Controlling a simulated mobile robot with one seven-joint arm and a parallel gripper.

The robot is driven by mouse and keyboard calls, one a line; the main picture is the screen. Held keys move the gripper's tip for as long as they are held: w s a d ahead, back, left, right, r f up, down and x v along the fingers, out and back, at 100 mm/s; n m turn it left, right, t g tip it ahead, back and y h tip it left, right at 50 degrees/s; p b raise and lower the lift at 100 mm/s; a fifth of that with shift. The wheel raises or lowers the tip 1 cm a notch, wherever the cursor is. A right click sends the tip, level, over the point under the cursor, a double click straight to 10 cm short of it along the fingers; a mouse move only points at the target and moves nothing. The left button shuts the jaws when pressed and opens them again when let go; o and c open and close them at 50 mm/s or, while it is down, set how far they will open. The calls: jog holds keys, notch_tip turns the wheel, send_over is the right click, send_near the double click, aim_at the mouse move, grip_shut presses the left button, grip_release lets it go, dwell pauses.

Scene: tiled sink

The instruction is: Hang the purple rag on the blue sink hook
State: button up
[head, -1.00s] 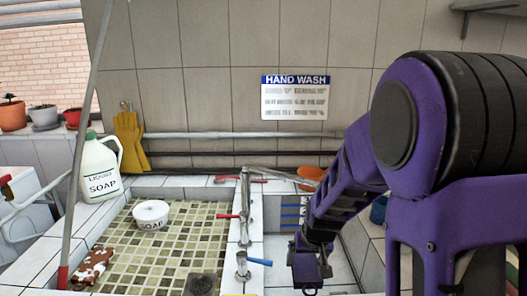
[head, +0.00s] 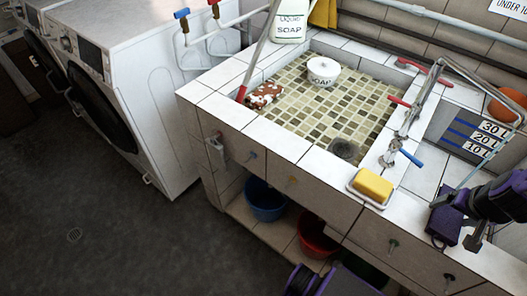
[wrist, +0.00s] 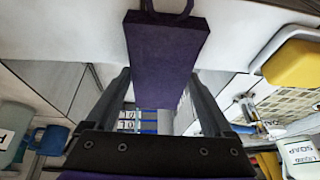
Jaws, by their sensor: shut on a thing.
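The purple rag (head: 443,224) is a thick block-like piece, seen at the right of the head view over the sink's right counter. In the wrist view, the rag (wrist: 165,50) fills the space between my two fingers, with a dark loop at its far end. My gripper (head: 462,218) is shut on it. A small bluish hook (head: 252,155), which looks like the blue sink hook, is on the tiled front of the sink, well to the left of my gripper. The hook is empty and does not show clearly in the wrist view.
More small hooks line the sink front, including an orange one (head: 292,181) and a green one (head: 393,246). A yellow sponge (head: 374,184) sits on the front rim. Blue (head: 265,203) and red (head: 315,237) buckets stand below. The floor at left is open; a white washer (head: 125,80) stands beyond.

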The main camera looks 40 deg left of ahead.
dwell(0.3)
jog(key=d, duration=0.6)
jog(key=shift+d, duration=0.45)
jog(key=shift+s, duration=0.1)
jog(key=shift+s+a, duration=0.1)
jog(key=shift+a, duration=0.05)
